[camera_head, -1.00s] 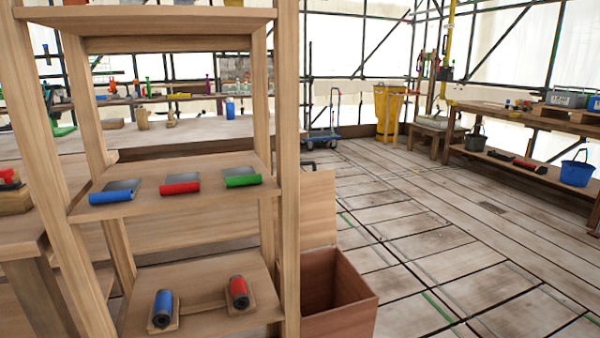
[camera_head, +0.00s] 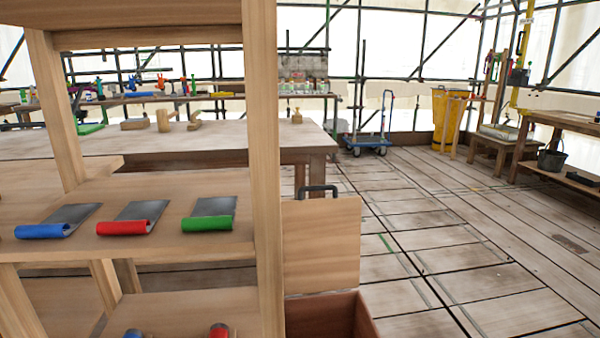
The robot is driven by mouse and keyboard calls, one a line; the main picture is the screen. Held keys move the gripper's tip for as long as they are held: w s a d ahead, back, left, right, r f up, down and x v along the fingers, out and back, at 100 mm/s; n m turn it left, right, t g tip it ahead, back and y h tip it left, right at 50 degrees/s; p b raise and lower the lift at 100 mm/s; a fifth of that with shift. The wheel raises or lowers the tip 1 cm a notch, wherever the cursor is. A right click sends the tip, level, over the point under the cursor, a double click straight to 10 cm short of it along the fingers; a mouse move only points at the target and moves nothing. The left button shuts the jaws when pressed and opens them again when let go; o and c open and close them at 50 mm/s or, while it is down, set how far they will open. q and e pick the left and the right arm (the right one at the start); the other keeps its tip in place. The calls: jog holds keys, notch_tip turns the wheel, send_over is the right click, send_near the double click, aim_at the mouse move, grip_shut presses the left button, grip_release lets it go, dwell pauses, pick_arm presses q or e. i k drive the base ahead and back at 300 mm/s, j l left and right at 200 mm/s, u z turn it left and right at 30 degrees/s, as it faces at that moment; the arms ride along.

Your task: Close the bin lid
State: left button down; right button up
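A wooden bin (camera_head: 362,318) stands on the floor just right of the shelf rack, at the bottom of the head view. Its lid (camera_head: 321,243) is up, standing near upright at the bin's back edge, with a dark handle (camera_head: 318,189) on its top edge. The bin's open top shows; its lower part is cut off by the frame and its left side is partly hidden by the rack post. Neither of my grippers is in view.
The wooden shelf rack (camera_head: 266,170) fills the left foreground, holding blue (camera_head: 42,231), red (camera_head: 122,227) and green (camera_head: 208,223) handled scrapers. A long workbench (camera_head: 240,134) stands behind. A blue trolley (camera_head: 367,143) and yellow bin (camera_head: 447,120) are farther back. Plank floor at right is clear.

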aim_at(321, 236)
jog(key=i+l+u, duration=0.2)
jog(key=l, duration=0.35)
jog(key=i+l+u, duration=0.2)
jog(key=l, duration=0.35)
jog(key=i+l+u, duration=0.2)
jog(key=l, duration=0.4)
jog(key=i+l+u, duration=0.1)
jog(key=l+u, duration=0.15)
jog(key=l, duration=0.35)
jog(key=l+u, duration=0.2)
jog(key=l, duration=0.45)
